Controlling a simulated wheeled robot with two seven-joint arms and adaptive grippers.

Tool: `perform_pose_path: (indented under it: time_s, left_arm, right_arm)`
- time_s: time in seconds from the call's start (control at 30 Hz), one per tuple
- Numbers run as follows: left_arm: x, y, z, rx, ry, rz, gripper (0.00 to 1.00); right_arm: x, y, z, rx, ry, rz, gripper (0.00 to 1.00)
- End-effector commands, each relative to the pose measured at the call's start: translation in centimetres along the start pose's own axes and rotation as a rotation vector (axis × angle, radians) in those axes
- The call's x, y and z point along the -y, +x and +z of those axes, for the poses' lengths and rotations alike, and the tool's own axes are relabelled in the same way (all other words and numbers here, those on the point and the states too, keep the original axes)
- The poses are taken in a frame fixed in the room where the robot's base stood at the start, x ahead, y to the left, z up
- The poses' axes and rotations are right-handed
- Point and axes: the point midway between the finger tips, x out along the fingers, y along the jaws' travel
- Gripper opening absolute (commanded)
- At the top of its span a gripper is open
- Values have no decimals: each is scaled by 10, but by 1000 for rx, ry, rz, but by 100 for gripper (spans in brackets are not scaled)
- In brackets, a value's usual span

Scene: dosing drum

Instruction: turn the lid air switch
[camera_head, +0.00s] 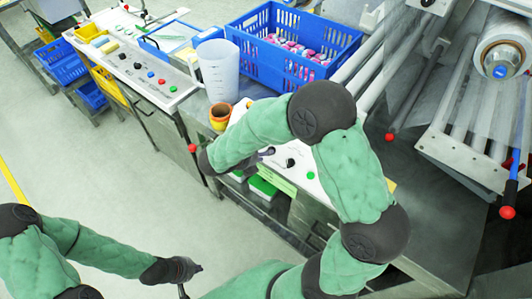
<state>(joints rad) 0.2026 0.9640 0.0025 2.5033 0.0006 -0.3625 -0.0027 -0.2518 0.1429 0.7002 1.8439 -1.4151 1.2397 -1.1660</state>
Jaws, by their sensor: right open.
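A pale control panel (318,186) runs along the machine front, partly hidden by my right arm. It carries a black knob (290,162) and green buttons (311,175). No readable label shows which control is the lid air switch. My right arm bends over the panel, and its forearm points down and left. The tip of my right gripper (267,152) shows small and dark beside the forearm, close to the black knob; contact cannot be told. My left gripper (189,279) hangs low over the floor, away from the panel; its finger opening is unclear.
A blue crate (262,66) of pink and white pieces stands behind the panel. A clear jug (219,72) and orange cups (220,116) stand left of it. Another button panel (150,72) lies at upper left. Rollers (500,60) stand at right. The left floor is clear.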

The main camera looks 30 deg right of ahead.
Motion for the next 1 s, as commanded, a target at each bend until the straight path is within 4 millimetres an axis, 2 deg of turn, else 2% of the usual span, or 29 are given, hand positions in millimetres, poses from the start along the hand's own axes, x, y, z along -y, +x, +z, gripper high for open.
perform_pose_path:
  time_s: [0.1,0.23,0.6,0.63,0.77,1.0]
  left_arm:
    - [2,6,0,0,0,0,0]
    - [3,8,0,0,0,0,0]
    - [3,8,0,0,0,0,0]
    - [3,8,0,0,0,0,0]
    - [3,8,0,0,0,0,0]
    - [3,8,-1,-1,0,0,0]
  right_arm:
    - [0,18,-1,-2,1,-2,42]
    - [0,28,-1,-2,1,-1,42]
    - [0,32,0,-1,0,0,42]
    - [0,32,0,-1,0,0,37]
    - [0,32,0,-1,0,2,0]
    - [-1,32,-1,-3,-1,3,0]
